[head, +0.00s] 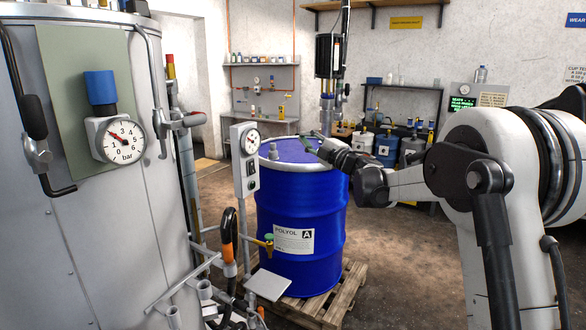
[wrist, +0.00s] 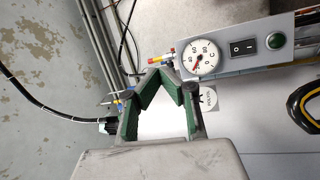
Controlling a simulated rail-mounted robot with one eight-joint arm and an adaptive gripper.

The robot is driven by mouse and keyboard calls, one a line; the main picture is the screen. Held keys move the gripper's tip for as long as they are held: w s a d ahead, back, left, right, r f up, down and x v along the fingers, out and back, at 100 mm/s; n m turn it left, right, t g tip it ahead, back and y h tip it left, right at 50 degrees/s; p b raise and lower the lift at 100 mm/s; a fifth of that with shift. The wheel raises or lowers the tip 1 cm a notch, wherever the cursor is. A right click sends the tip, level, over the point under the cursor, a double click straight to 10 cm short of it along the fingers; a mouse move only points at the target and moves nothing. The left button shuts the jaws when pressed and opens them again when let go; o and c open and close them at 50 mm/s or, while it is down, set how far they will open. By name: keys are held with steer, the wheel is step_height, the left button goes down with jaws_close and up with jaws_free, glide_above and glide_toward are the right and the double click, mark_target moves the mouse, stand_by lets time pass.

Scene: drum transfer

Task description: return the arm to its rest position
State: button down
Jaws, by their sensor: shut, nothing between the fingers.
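My arm reaches in from the right in the head view. My gripper (head: 312,141) is above or beside the top of the blue drum (head: 298,205), and its height over the lid is hard to tell. In the wrist view my gripper (wrist: 168,72) shows green-lined fingers, shut, with nothing held between them. The drum carries a white "POLYOL A" label and stands upright on a wooden pallet (head: 343,296).
A control post with a gauge (head: 250,140) stands just left of the drum; its gauge (wrist: 202,57) and switch show close by in the wrist view. A grey tank (head: 75,220) fills the left. A pump (head: 327,70) hangs behind the drum. A bench (head: 400,135) stands at the back.

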steer(key=s+d+r+m+t+h, duration=0.4)
steer(key=d+r+m+h, duration=0.1)
steer(key=d+r+m, duration=0.15)
steer(key=s+d+m+g+h, duration=0.1)
steer(key=s+d+m+h, duration=0.4)
steer(key=s, duration=0.3)
steer(key=s+d+m+g+h, duration=0.1)
steer(key=s+d+m+h, duration=0.45)
steer(key=s, duration=0.25)
steer(key=s+f+m+g, duration=0.2)
steer(key=s+f, duration=0.6)
steer(key=s, duration=0.4)
steer(key=s+f+m+g+y, duration=0.1)
steer(key=s+f+m+g, duration=0.2)
steer(key=s+f, duration=0.6)
steer(key=s+a+f+m+g, duration=0.1)
steer(key=s+f+g, duration=0.3)
steer(key=s+f, duration=0.4)
steer(key=s+m, duration=0.1)
steer(key=s, duration=0.6)
steer(key=shift+s+f+g, duration=0.15)
steer(key=shift+s+g, duration=0.2)
steer(key=shift+g, duration=0.05)
steer(key=shift+y, duration=0.25)
